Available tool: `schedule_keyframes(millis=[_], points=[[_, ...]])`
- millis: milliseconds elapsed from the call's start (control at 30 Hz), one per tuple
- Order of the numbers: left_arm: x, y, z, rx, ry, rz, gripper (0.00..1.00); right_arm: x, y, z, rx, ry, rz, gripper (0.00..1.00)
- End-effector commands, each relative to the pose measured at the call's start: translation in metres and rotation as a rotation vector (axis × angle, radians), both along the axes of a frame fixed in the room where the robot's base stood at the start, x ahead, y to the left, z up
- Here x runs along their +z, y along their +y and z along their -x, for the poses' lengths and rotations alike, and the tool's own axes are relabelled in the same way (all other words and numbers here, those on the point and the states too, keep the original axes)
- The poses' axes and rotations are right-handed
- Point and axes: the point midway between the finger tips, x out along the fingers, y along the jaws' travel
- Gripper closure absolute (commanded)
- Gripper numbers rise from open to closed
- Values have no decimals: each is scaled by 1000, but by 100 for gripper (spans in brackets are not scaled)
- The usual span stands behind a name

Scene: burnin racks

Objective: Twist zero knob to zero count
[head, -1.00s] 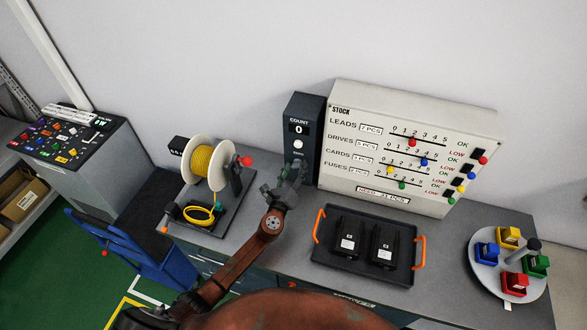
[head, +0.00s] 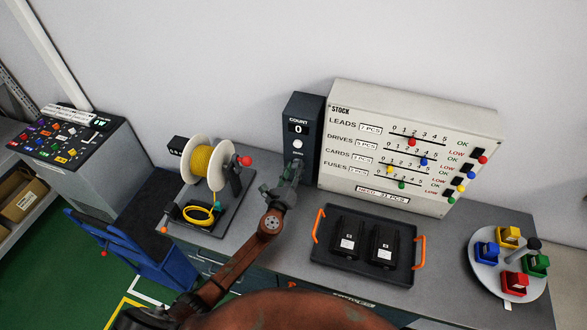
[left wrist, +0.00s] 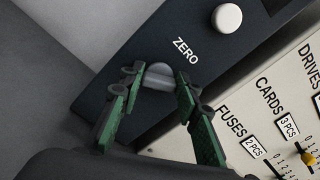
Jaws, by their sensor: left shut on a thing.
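The dark count box (head: 303,118) stands at the back of the bench, and its display (head: 299,129) reads 0. A white round button (head: 298,144) sits below the display and also shows in the left wrist view (left wrist: 227,18). The grey zero knob (left wrist: 158,75) is below the ZERO label in the left wrist view. My left gripper (left wrist: 157,82) is shut on the knob, with one green-padded finger on either side. In the head view, my left gripper (head: 294,170) is at the lower front of the box and hides the knob. My right gripper is not in view.
The white stock board (head: 410,150) stands close to the right of the box. A yellow wire spool (head: 203,163) stands to the left. A black tray (head: 335,267) with orange handles lies in front, and a round turntable (head: 487,262) with coloured blocks is at the right.

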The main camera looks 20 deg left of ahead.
Motion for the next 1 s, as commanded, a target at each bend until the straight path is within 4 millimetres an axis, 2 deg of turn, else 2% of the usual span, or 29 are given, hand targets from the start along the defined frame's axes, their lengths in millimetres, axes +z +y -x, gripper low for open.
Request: schedule_keyframes(millis=[267, 600, 1000], points=[[-3, 1, 0, 3, 4, 143, 94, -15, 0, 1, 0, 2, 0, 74], [-4, 2, 0, 3, 15, 454, 94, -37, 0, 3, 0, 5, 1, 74], [-5, 2, 0, 2, 26, 805, 94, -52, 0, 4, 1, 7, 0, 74]])
